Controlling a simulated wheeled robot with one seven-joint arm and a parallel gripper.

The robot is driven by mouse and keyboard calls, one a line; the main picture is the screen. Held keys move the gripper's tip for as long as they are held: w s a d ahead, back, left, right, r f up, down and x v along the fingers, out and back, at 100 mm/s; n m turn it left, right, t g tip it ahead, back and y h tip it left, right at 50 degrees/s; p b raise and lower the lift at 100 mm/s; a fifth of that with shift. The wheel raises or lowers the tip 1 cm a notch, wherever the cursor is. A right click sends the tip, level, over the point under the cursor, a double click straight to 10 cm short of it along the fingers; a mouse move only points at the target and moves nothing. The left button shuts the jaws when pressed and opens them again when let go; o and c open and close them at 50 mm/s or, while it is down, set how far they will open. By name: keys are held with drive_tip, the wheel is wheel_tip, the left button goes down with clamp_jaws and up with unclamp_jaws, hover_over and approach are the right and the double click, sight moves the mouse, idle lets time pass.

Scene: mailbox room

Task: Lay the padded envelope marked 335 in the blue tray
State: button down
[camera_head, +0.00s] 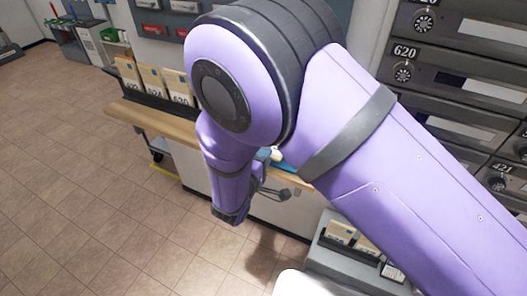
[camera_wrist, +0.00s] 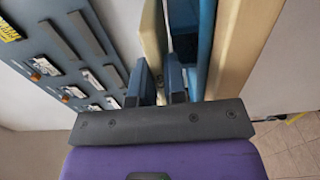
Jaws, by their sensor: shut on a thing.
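My gripper (camera_wrist: 160,78) shows in the wrist view, shut on a thin tan padded envelope (camera_wrist: 152,32) that stands edge-on beyond the fingers. Its number cannot be read. The blue tray (camera_wrist: 205,42) is just right of the envelope in the wrist view, along the wooden counter; I cannot tell whether they touch. In the head view, only a small blue part of the tray (camera_head: 284,163) shows behind my arm, which hides most of the gripper and envelope.
A wooden counter (camera_head: 160,122) carries a dark rack with envelopes marked 624 and 620 (camera_head: 181,88). Grey numbered mailboxes (camera_head: 460,85) line the right wall. A grey bin with several envelopes (camera_head: 340,232) is at lower right. The tiled floor at left is clear.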

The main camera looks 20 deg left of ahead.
drive_tip(key=shift+f, duration=0.1)
drive_tip(key=c, duration=1.1)
unclamp_jaws()
drive_tip(key=shift+o, duration=0.5)
drive_tip(key=shift+f, duration=0.2)
drive_tip(key=shift+f, duration=0.15)
drive_tip(key=shift+c, duration=0.2)
drive_tip(key=shift+f, duration=0.25)
drive_tip(key=shift+c, duration=1)
drive_tip(key=shift+s, duration=0.1)
